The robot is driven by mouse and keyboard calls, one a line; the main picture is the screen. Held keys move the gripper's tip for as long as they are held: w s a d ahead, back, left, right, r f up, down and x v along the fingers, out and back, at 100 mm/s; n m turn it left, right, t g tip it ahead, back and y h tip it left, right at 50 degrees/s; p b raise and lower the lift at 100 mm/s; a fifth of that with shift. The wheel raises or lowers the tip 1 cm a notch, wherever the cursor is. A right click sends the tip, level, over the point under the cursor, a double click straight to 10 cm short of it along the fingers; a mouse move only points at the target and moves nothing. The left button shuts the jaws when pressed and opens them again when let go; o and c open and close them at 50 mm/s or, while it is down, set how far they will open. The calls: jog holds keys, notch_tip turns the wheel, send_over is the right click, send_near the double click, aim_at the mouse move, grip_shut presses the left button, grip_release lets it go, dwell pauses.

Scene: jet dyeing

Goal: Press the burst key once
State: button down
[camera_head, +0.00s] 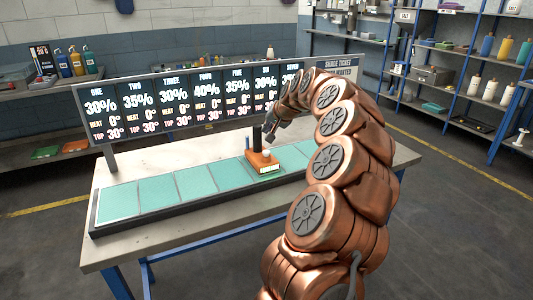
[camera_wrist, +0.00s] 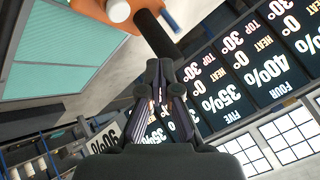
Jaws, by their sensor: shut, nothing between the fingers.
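An orange block-shaped device (camera_head: 262,162) sits on the row of teal panels. It carries a white round knob (camera_head: 266,154) and an upright black post (camera_head: 256,138), and its front has a pale green face. I cannot read a burst label on any part. My gripper (camera_head: 270,127) is above the device, close to the post. In the wrist view my gripper (camera_wrist: 161,68) is shut and empty. Its tips point toward the black post (camera_wrist: 154,34), with the white knob (camera_wrist: 118,10) and orange body (camera_wrist: 92,8) beyond. I cannot tell whether the tips touch the post.
The teal panels (camera_head: 158,193) lie in a dark-framed row on the table (camera_head: 103,255). A display board (camera_head: 180,100) with columns of percentages stands behind them. Shelves with bottles (camera_head: 472,86) stand at the right. The table front is clear.

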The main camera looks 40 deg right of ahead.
aim_at(268, 152)
jog(key=shift+f+b, duration=1)
jog(key=shift+f, duration=1.65)
jog(key=shift+f, duration=0.15)
jog(key=shift+f+b, duration=0.3)
jog(key=shift+b, duration=0.1)
jog(key=shift+f+b, duration=0.45)
jog(key=shift+f, duration=0.15)
jog(key=shift+r, duration=1.05)
